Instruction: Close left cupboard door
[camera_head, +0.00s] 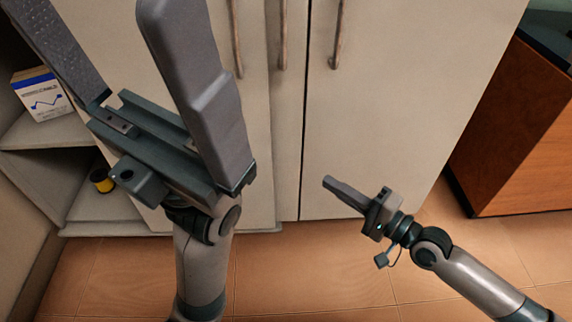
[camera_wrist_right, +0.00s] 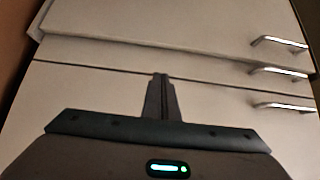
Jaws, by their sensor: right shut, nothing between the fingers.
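The cupboard has pale doors with vertical metal handles. In the head view the left door panel (camera_head: 110,40) overlaps a narrow strip of the middle door (camera_head: 289,150). How far the left door stands open I cannot tell; my left arm hides much of it. My left gripper (camera_head: 100,20) is in front of it, fingers wide apart and empty. My right gripper (camera_head: 328,181) is shut and empty, in front of the lower right door (camera_head: 420,80). In the right wrist view the closed fingers (camera_wrist_right: 160,77) point at the door faces, and three handles show at the right.
At the left, open shelves (camera_head: 50,165) hold a white and blue box (camera_head: 42,95) and a small yellow and black item (camera_head: 102,180). A brown wooden cabinet (camera_head: 520,130) stands at the right. The tiled floor (camera_head: 290,280) in front is clear.

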